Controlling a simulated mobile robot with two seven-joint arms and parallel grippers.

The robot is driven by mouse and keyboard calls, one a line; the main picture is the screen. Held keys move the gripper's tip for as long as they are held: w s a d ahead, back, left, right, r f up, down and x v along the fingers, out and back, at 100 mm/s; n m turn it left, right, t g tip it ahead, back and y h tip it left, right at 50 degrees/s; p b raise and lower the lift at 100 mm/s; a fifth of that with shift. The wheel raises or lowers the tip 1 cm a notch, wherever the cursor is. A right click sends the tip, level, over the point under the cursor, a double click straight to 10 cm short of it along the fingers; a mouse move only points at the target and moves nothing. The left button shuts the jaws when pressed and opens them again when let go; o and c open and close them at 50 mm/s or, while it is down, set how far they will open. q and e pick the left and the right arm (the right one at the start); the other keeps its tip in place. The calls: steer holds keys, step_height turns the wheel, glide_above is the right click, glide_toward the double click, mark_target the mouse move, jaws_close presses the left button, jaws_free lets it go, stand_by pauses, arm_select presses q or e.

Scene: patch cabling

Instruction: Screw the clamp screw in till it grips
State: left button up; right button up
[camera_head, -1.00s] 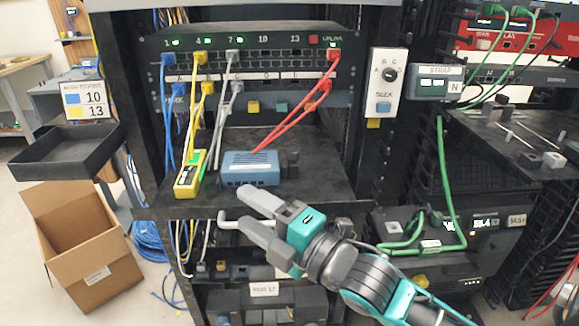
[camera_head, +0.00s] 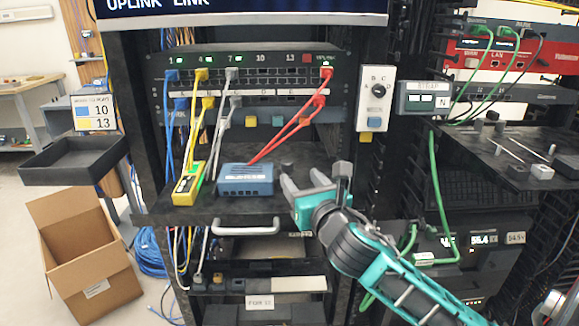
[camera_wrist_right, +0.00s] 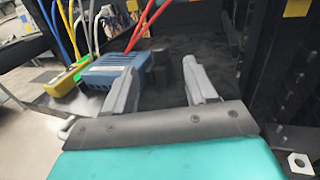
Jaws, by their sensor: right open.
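My right gripper (camera_head: 315,180) is open, over the front right of the rack shelf (camera_head: 205,208), to the right of a blue box (camera_head: 246,179). In the right wrist view its two fingers (camera_wrist_right: 162,82) point forward over the shelf. A small dark block (camera_wrist_right: 161,68) stands beyond and between the fingertips, beside the blue box (camera_wrist_right: 113,68); I cannot tell whether they touch it. The clamp screw cannot be made out clearly; the block may be its clamp. In the head view the gripper largely hides that spot. My left gripper is not in view.
Red cables (camera_head: 290,134) run from the blue box up to the switch panel (camera_head: 262,62). A yellow device (camera_head: 188,184) lies at the shelf's left. A pale handle (camera_head: 246,229) juts below the shelf front. A control panel (camera_head: 376,98) stands right.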

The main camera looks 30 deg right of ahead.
mark_target(290, 166)
steer(key=x, duration=0.7)
steer(key=shift+w, duration=0.2)
steer(key=c, duration=1.1)
